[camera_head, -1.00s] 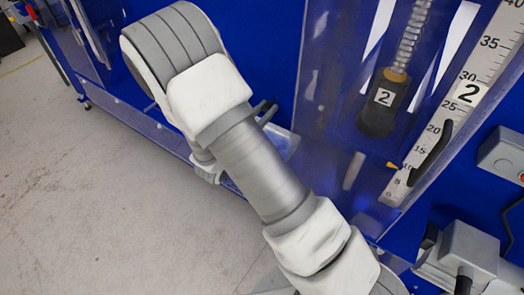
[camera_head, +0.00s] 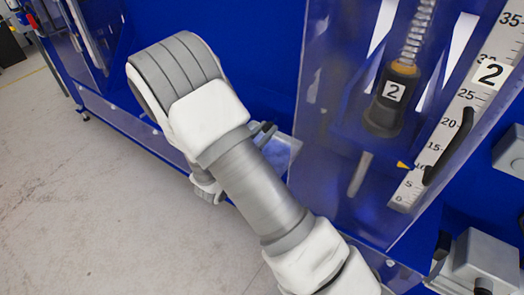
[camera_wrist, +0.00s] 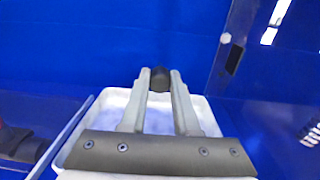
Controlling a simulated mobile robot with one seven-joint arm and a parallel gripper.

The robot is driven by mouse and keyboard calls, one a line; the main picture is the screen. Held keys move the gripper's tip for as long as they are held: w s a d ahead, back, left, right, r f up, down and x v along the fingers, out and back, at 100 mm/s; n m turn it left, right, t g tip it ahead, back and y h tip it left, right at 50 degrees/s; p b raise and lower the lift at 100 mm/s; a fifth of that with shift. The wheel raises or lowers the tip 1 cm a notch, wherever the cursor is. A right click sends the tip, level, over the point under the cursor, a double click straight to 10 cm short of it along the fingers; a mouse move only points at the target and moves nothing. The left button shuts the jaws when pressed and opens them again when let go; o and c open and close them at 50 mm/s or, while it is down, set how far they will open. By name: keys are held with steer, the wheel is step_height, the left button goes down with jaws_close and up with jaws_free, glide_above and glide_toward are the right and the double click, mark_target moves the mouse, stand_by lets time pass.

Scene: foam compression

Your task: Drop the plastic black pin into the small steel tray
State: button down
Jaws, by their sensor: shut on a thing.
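In the wrist view my gripper (camera_wrist: 160,77) is shut on the black pin (camera_wrist: 159,82), whose dark round end shows between the fingertips. The small steel tray (camera_wrist: 208,115) is pale and lies behind and below the fingers in that view, with its far rim just below the fingertips. In the head view the tray (camera_head: 284,152) shows partly beside my arm, at the blue station's front. My gripper (camera_head: 265,131) is partly hidden behind my wrist there, close to the tray's left side. The pin cannot be made out in the head view.
A clear-walled blue station stands to the right of the tray, with a spring plunger (camera_head: 395,95) marked 2, a ruler scale (camera_head: 470,100) and a black handle (camera_head: 450,147). A grey box (camera_head: 480,262) is at the lower right. Open floor (camera_head: 90,200) lies to the left.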

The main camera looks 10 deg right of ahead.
steer(key=c, duration=0.6)
jaws_free()
steer(key=p+v, duration=0.1)
steer(key=v, duration=1.6)
steer(key=shift+s+a+r, duration=0.1)
steer(key=shift+s+r, duration=0.05)
steer(key=shift+s, duration=0.05)
steer(key=shift+a, duration=0.1)
